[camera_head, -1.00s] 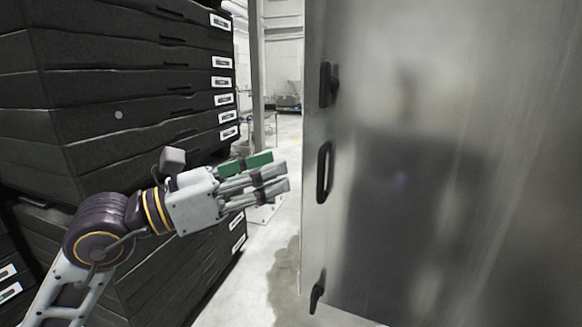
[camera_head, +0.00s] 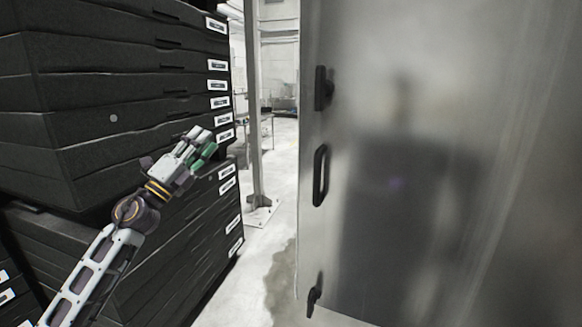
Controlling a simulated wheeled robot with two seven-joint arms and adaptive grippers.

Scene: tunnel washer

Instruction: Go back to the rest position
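My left gripper (camera_head: 200,142) is at centre-left, in front of the stacked black cases, with its fingers pointing up and to the right. Its fingers are grey with green parts. I see nothing clearly held in it, but the finger gap is too small to judge. It is apart from the steel door. My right gripper is not in view.
Stacked black cases (camera_head: 110,118) with white labels fill the left side, close behind my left arm. A large steel door (camera_head: 420,130) with a black handle (camera_head: 320,175) and latches fills the right. A narrow strip of floor (camera_head: 250,255) between them is clear, with a damp patch. A metal post (camera_head: 254,110) stands behind.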

